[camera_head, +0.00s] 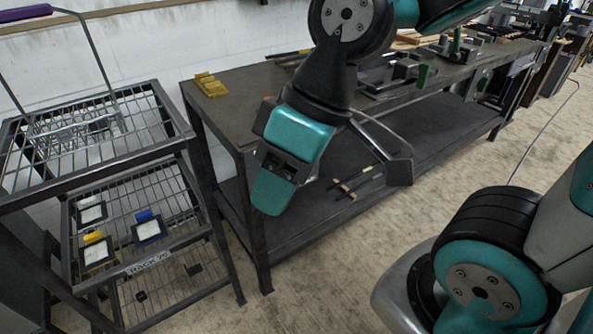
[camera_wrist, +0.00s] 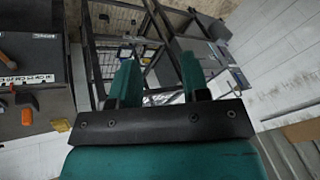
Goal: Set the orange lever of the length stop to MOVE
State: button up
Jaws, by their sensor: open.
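In the wrist view, orange parts show at the left edge on a dark surface: one elongated piece (camera_wrist: 6,58), cut by the frame edge, and a small orange block (camera_wrist: 27,117). Either may belong to the lever; I cannot tell which, nor its setting. White lettering lies near them, too small to read surely. In the head view only an orange speck (camera_head: 267,98) shows beside my arm; my arm hides the area behind it. My gripper (camera_wrist: 157,65) is open and empty, its two teal fingers apart. In the head view my gripper (camera_head: 270,193) hangs in front of the bench's near end.
A wire-shelf rack (camera_head: 150,262) with framed tiles stands at the left. Bare floor (camera_head: 330,270) lies in front of the bench.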

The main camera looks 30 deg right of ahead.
jog(key=w+d+f+t+y+b, duration=0.1)
jog(key=w+d+f+t+b, duration=0.2)
jog(key=f+b, duration=0.45)
jog(key=w+d+f+n+t+y+b, duration=0.1)
jog(key=w+d+f+t+b, duration=0.1)
jog(key=w+f+b, duration=0.6)
jog(key=w+d+f+t+b, duration=0.25)
jog(key=f+b, duration=0.35)
jog(key=b, duration=0.3)
jog(key=w+d+f+m+t+h+b, duration=0.1)
jog(key=w+d+f+t+h+b, duration=0.15)
jog(key=d+f+t+b, duration=0.55)
jog(key=w+d+f+t+h+b, duration=0.15)
jog(key=d+f+h+b, duration=0.3)
jog(key=d+b, duration=0.8)
jog(key=w+a+p, duration=0.1)
jog(key=w+p, duration=0.6)
jog(key=w, duration=0.9)
jog(key=shift+w+a+f+y, duration=0.15)
jog(key=shift+w+a+y, duration=0.15)
jog(key=shift+a, duration=0.1)
grip_shut()
